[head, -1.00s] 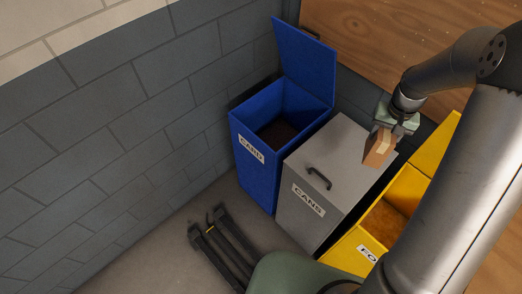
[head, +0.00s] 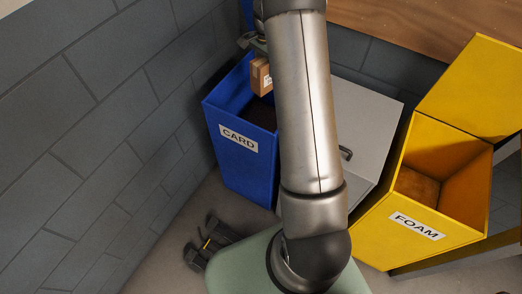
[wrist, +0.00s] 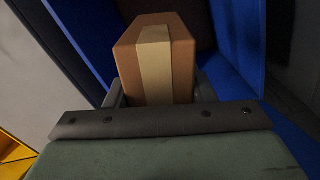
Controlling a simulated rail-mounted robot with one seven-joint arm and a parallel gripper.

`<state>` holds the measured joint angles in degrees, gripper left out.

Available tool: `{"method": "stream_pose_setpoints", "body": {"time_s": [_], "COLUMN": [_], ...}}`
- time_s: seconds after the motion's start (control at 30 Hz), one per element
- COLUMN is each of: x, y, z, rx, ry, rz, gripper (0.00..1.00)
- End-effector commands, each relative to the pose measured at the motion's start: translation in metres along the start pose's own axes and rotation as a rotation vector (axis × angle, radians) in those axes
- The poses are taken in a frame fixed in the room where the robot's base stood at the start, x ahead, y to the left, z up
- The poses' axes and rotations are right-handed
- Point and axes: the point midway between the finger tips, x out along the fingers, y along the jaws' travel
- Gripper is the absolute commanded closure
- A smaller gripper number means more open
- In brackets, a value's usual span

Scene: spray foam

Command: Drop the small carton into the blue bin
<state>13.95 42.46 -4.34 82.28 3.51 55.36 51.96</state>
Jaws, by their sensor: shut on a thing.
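The small carton (head: 261,76) is a brown box with a paler tape strip. My gripper (head: 256,46) is shut on it and holds it over the open blue bin (head: 243,157), which is labelled CARD. My arm hides part of the bin's right side in the head view. In the wrist view the carton (wrist: 155,62) sits between the fingers of my gripper (wrist: 160,95). Blue bin walls (wrist: 232,75) show behind and to the right of it.
The grey bin (head: 367,115) with a closed lid stands right of the blue bin, partly behind my arm. The yellow FOAM bin (head: 416,225) stands open further right. A brick wall (head: 90,150) is close on the left. A dark object (head: 212,242) lies on the floor in front.

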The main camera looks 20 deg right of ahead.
Motion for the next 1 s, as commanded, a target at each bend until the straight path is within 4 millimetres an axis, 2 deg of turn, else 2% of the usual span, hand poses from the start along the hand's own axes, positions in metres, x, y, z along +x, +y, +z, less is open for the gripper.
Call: {"method": "stream_pose_setpoints", "body": {"time_s": [0.27, 0.63, 0.97, 1.0], "x": [0.018, 0.059, 0.062, 0.062], "y": [0.0, 0.0, 0.0, 0.0], "z": [-0.004, -0.004, -0.004, -0.004], "rx": [0.033, 0.032, 0.031, 0.031], "ry": [-0.001, -0.001, -0.001, -0.001], "rz": [0.001, 0.0, 0.0, 0.0], "gripper": [0.72, 0.72, 0.72, 0.45]}}
